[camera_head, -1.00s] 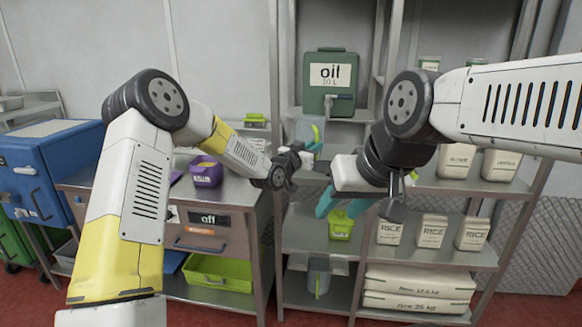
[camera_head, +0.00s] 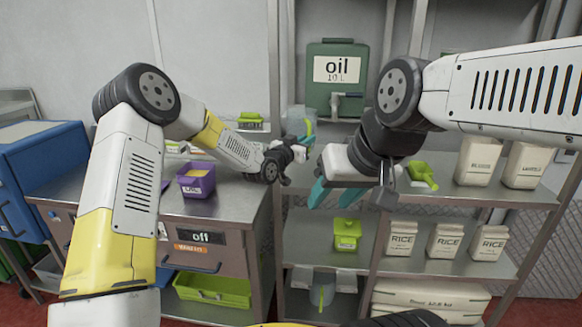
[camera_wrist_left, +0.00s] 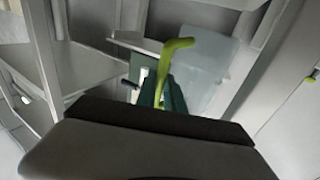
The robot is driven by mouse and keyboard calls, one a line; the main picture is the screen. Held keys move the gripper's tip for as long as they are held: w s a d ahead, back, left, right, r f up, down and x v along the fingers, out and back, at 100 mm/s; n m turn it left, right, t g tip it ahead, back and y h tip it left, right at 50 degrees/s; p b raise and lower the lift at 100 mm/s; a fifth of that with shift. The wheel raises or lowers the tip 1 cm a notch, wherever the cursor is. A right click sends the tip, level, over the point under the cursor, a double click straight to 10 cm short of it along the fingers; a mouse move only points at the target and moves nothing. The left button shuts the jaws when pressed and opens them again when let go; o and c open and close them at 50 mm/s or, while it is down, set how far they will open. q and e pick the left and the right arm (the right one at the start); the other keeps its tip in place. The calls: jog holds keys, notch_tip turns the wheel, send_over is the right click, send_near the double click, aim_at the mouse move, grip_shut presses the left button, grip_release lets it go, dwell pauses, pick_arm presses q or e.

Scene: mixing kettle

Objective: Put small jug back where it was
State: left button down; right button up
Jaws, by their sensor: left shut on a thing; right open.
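The small jug (camera_head: 298,120) is translucent with a lime-green handle. In the head view it is near the upper shelf, below and left of the green oil container (camera_head: 338,90). My left gripper (camera_head: 303,143) is shut on its handle; the hand hides part of the jug. In the left wrist view the jug (camera_wrist_left: 203,70) and its curved green handle (camera_wrist_left: 172,58) show beyond the gripper (camera_wrist_left: 160,98). I cannot tell whether the jug touches a shelf. My right gripper (camera_head: 334,190), with teal fingers, is open and empty in front of the shelves.
A purple tub (camera_head: 196,181) stands on the metal counter (camera_head: 228,205) at left. A green scoop (camera_head: 424,176) and white containers (camera_head: 478,160) stand on the right shelf. A green tub (camera_head: 347,234), rice packs (camera_head: 445,241) and another translucent jug (camera_head: 322,290) are on lower shelves.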

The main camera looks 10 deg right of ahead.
pick_arm(q)
notch_tip(320, 180, down, 9)
jog(key=shift+f, duration=0.1)
dwell(0.3)
jog(key=shift+f, duration=0.1)
jog(key=c, duration=1.4)
grip_release()
jog(key=shift+c, duration=0.2)
